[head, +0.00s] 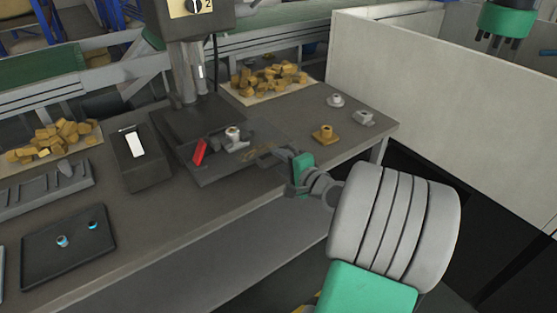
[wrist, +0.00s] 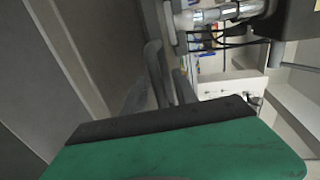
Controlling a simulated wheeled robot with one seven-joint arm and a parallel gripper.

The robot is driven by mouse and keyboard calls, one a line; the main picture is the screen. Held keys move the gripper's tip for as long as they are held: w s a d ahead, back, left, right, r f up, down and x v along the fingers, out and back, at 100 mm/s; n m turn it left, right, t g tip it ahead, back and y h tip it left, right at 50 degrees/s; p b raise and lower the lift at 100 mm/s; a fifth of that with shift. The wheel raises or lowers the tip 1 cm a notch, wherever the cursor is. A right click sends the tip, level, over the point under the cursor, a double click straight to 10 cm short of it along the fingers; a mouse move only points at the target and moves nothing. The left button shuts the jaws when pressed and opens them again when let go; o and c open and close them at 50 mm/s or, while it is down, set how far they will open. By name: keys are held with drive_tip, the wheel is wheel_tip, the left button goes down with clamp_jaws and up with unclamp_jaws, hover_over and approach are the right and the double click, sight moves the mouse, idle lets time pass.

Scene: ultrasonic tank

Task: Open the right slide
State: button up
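A machine with a column (head: 190,75) and a dark base plate (head: 225,172) stands on the workbench. A red piece (head: 199,152) and a silver fitting (head: 235,139) sit on the plate. I cannot single out the right slide for certain. My gripper (head: 282,168) reaches in from the right, at the right end of the plate; whether it touches anything is unclear. Its grey fingers (wrist: 168,78) show in the wrist view beyond the green housing. They look close together, and their gap is not clear. I see nothing held.
The workbench (head: 175,222) also carries a dark box (head: 148,172) with a white label, a black tray (head: 70,255) with small parts, and heaps of brass-coloured blocks (head: 268,78). A brass fitting (head: 323,135) and grey parts (head: 363,118) stand right. A pale partition (head: 440,110) rises behind.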

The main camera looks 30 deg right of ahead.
drive_tip(key=v, duration=0.7)
drive_tip(key=shift+s, duration=0.4)
drive_tip(key=shift+r, duration=0.1)
drive_tip(key=a+f+n+g+y+p, duration=0.2)
drive_tip(key=a+n+g+p, duration=0.3)
drive_tip(key=a+n+g, duration=0.5)
drive_tip(key=s+a+r+n+g+h+p, duration=0.2)
drive_tip(key=s+a+r+n+h+p, duration=0.1)
drive_tip(key=s+a+r+n+p, duration=0.2)
drive_tip(key=s+a+r+n, duration=0.1)
drive_tip(key=s+a+n, duration=0.1)
drive_tip(key=s+a, duration=0.1)
drive_tip(key=shift+s+r+h, duration=0.3)
drive_tip(key=shift+s, duration=0.5)
